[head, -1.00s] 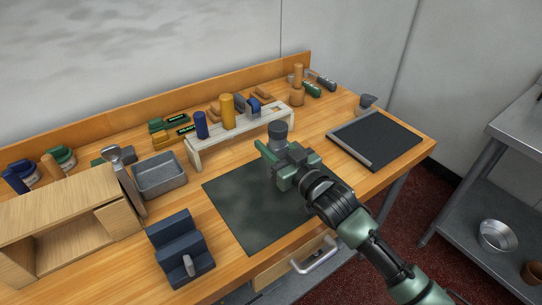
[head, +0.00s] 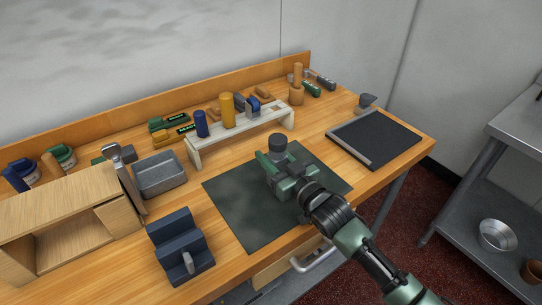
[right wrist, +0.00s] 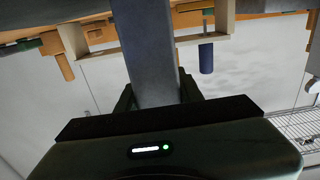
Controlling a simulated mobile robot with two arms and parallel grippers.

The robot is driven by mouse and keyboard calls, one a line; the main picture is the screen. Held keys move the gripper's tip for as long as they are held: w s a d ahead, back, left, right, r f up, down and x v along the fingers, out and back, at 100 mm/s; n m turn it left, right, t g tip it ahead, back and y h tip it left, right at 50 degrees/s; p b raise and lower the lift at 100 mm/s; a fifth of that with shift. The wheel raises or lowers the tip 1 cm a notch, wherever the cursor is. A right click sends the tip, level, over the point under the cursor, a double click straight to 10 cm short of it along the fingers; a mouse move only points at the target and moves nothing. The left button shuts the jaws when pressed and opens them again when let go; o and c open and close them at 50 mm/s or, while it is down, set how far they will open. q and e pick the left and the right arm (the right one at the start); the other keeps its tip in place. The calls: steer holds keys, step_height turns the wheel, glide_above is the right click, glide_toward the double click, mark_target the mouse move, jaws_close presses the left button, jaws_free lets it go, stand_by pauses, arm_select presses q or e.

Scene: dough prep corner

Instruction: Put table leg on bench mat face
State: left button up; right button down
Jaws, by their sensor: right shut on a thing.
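In the right wrist view the grey leg (right wrist: 146,50) stands between the fingers. The leg's lower end is hidden behind the gripper in the head view, so I cannot tell whether it touches the mat. My left gripper is not in view.
A pale wooden rack (head: 245,128) with blue and yellow pegs stands just behind the mat. A grey tray (head: 160,187) and a dark blue stepped block (head: 176,232) are to the left. A black board (head: 385,137) lies to the right. The front left part of the mat is bare.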

steer(key=c, duration=0.9)
jaws_free()
steer(key=shift+s+f, duration=0.25)
steer(key=shift+f, duration=0.8)
steer(key=shift+r, duration=0.25)
steer(key=shift+w+r+p, duration=0.2)
steer(key=shift+r+p, duration=0.25)
steer(key=shift+r, duration=0.05)
steer(key=shift+s+d+f+b, duration=0.3)
steer(key=shift+s+d+f, duration=0.15)
steer(key=shift+s, duration=0.15)
steer(key=v, duration=0.6)
steer(key=r+b+v, duration=0.1)
steer(key=v, duration=0.2)
steer(key=shift+s+d+r, duration=0.1)
steer(key=shift+s+d, duration=0.1)
steer(key=shift+d, duration=0.05)
steer(key=shift+s+d+r, duration=0.15)
steer(key=shift+s+d, duration=0.1)
steer(key=shift+s, duration=0.1)
